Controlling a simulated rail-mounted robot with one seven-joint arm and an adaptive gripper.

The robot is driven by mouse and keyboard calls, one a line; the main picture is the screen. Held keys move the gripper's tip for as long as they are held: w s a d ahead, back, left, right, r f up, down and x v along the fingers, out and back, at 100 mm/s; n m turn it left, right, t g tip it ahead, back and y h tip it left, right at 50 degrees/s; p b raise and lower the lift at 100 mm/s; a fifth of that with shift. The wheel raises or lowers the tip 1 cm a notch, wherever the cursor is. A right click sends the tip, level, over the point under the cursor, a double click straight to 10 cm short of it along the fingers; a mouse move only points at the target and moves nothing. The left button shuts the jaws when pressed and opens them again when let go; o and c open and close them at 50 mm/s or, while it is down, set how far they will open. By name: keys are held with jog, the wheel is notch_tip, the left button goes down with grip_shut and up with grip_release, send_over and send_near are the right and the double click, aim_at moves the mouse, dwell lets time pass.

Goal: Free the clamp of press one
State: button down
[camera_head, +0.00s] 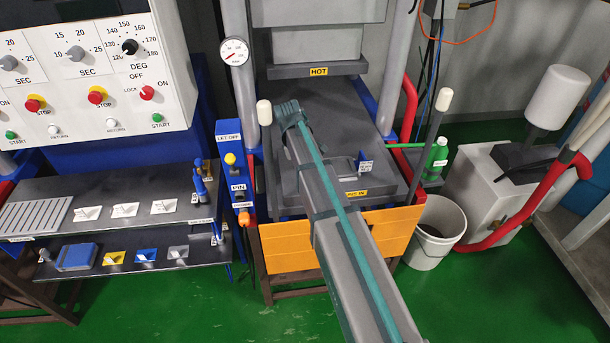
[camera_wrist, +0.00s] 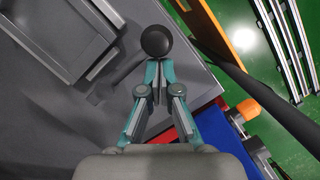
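In the wrist view a dark round knob (camera_wrist: 156,38) lies at the ends of my gripper's fingers (camera_wrist: 157,68), over the grey plate beside the press corner. The fingers draw close together at their tips. I cannot tell whether they touch the knob or hold its stem. My gripper is not clearly seen in the head view.
A black rod (camera_wrist: 235,70) crosses close on the right in the wrist view. An orange knob (camera_wrist: 249,108) sits beside the blue panel. A white-knobbed lever (camera_head: 444,99) stands at the press's right. A white bucket (camera_head: 437,232) is on the floor; parts shelves are at left.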

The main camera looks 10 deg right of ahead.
jog(key=v, duration=1.1)
jog(key=shift+r, duration=0.25)
jog(key=shift+a, duration=0.1)
